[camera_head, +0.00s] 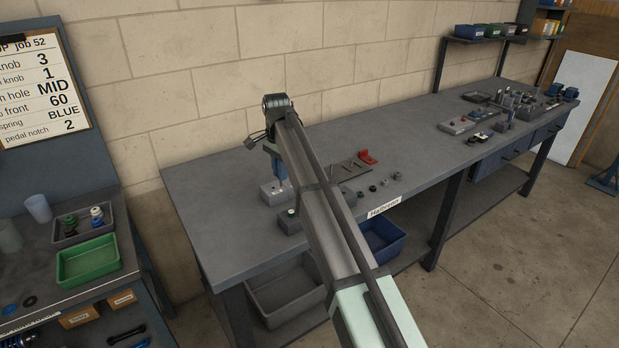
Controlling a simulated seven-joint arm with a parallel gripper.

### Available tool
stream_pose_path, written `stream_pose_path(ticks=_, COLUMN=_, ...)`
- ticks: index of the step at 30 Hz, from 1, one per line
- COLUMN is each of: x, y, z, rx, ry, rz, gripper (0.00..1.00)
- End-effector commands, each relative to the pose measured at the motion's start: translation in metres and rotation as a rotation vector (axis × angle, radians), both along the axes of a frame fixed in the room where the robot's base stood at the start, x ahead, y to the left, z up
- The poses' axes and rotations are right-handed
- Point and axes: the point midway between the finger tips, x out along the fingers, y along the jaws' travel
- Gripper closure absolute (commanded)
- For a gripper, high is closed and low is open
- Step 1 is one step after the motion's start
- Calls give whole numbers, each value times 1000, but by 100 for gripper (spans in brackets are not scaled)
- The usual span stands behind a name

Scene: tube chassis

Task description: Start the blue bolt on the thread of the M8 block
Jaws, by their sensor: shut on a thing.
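My gripper (273,150) is at the left part of the long grey workbench, pointing down, partly hidden by my own arm. It is shut on a narrow blue piece (281,172), which looks like the blue bolt, upright. The blue piece stands right over a light grey block (275,196) on the bench. Its lower end seems to meet the block's top, but I cannot tell whether it is in a hole. Block labels are too small to read.
Right of my arm are a dark plate (346,170) with pins, a red part (368,157) and several small dark rings or nuts. Farther right are more fixtures (470,121). Bare bench (215,195) lies to the left. A brick wall stands behind.

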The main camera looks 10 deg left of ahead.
Motion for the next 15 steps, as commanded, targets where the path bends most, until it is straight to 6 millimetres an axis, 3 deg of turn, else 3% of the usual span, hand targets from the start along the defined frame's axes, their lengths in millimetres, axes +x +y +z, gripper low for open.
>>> stream_pose_path(ticks=1, x=11, y=19, z=5, rx=0, ry=0, rz=5, gripper=100)
stream_pose_path(ticks=4, x=30, y=36, z=12, rx=0, ry=0, rz=-28, gripper=100)
stream_pose_path(ticks=6, x=39, y=41, z=14, rx=-1, ry=1, rz=-67, gripper=100)
stream_pose_path(ticks=15, x=36, y=38, z=11, rx=-2, ry=3, rz=-161, gripper=100)
